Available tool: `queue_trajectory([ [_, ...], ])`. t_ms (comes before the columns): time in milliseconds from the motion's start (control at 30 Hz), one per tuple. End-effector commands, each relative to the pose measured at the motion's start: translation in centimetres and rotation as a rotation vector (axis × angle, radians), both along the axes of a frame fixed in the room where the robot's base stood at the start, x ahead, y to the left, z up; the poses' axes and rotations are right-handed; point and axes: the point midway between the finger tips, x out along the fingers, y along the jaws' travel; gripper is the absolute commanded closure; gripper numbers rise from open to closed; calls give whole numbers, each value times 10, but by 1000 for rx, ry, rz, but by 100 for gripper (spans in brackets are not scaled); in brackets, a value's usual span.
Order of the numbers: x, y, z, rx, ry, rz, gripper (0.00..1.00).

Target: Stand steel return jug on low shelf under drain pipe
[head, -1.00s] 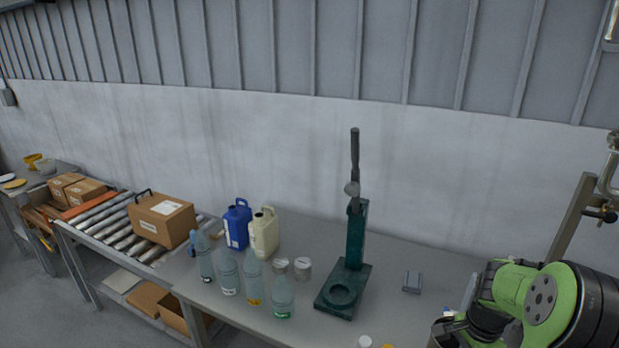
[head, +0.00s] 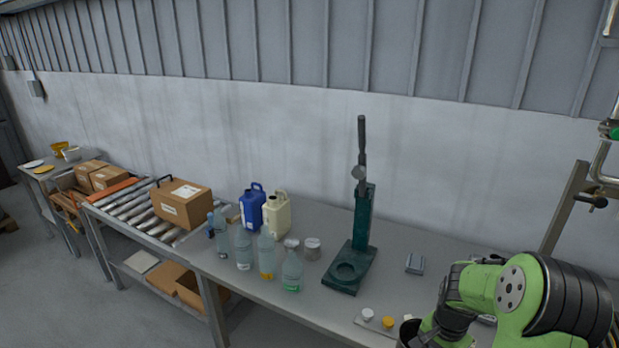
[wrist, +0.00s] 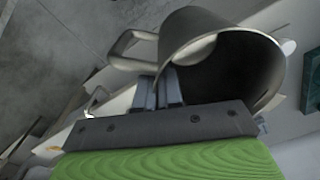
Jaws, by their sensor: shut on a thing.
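The steel jug (wrist: 230,50) fills the upper middle of the wrist view, tilted in the picture, with its dark open mouth towards the camera and its loop handle at the left. My gripper (wrist: 170,88) is shut on the jug at its handle side; exactly where the fingers grip is hard to tell. In the head view my gripper (head: 436,332) is low at the right, with the dark rim of the jug (head: 408,332) beside it at the bottom edge. A bent metal pipe with a valve (head: 598,180), perhaps the drain pipe, is at the right edge. I cannot make out a low shelf under it.
A green press (head: 350,262) stands on the grey bench, with several clear bottles (head: 243,250) and blue and cream canisters (head: 277,215) left of it. White and yellow caps (head: 388,322) lie near the front edge. A roller conveyor (head: 140,212) with boxes is farther left.

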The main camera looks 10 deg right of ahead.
Motion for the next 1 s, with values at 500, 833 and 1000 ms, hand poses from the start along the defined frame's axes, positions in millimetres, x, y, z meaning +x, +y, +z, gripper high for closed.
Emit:
queue_trajectory([
  [500, 36, 168, -83, -1, 1, 960, 100],
  [833, 35, 179, -87, -2, -2, 1030, 100],
  [1000, 35, 179, -80, -2, -2, 1028, 100],
])
